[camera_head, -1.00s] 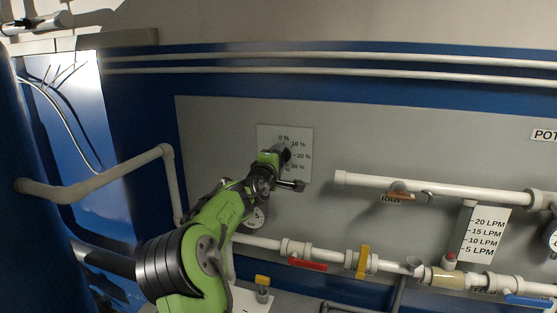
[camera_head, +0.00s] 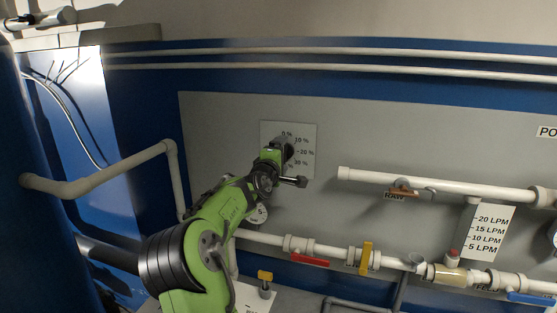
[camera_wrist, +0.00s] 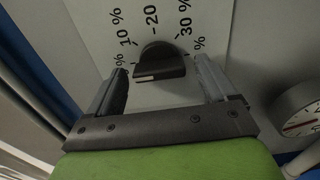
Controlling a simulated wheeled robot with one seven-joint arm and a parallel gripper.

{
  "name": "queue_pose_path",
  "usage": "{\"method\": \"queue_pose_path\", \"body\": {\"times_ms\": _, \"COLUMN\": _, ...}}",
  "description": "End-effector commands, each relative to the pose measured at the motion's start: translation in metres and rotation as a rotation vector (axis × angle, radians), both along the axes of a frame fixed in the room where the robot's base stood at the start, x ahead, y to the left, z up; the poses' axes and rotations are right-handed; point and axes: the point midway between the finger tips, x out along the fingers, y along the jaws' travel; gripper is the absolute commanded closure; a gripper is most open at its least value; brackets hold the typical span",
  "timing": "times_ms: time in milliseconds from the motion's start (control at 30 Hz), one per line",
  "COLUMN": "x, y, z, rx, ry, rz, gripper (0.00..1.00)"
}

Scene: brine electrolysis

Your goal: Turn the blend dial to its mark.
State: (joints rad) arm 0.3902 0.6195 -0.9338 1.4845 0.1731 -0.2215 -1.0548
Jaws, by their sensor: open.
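The blend dial (camera_wrist: 159,64) is a dark knob on a white scale plate (camera_wrist: 92,20), seen in the wrist view between the jaws of my gripper (camera_wrist: 163,88). A pale mark shows on the knob's near edge, to the left. The plate carries tick marks and 10 %, 20 and 30 % labels around the knob. My gripper is open, one finger on each side of the dial, with gaps visible at both sides. In the head view the plate (camera_head: 306,130) shows behind my gripper (camera_head: 287,152), which hides the dial.
A round gauge (camera_wrist: 300,122) is at the right of the wrist view. Below the plate in the head view runs a white pipe with a red-handled valve (camera_head: 310,259) and a yellow-handled valve (camera_head: 366,256). A white pipe marked RAW (camera_head: 450,189) is to the right.

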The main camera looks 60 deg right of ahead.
Motion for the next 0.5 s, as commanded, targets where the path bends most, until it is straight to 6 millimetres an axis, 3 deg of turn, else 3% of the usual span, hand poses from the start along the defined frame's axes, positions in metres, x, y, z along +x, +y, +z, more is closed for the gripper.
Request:
{"method": "queue_pose_path", "body": {"times_ms": 133, "x": -0.002, "y": 0.024, "z": -0.003, "rx": 0.003, "ry": -0.005, "rz": 0.005, "gripper": 0.15}}
{"method": "queue_pose_path", "body": {"times_ms": 500, "x": -0.016, "y": 0.121, "z": -0.002, "rx": 0.005, "ry": -0.004, "rz": 0.011, "gripper": 0.15}}
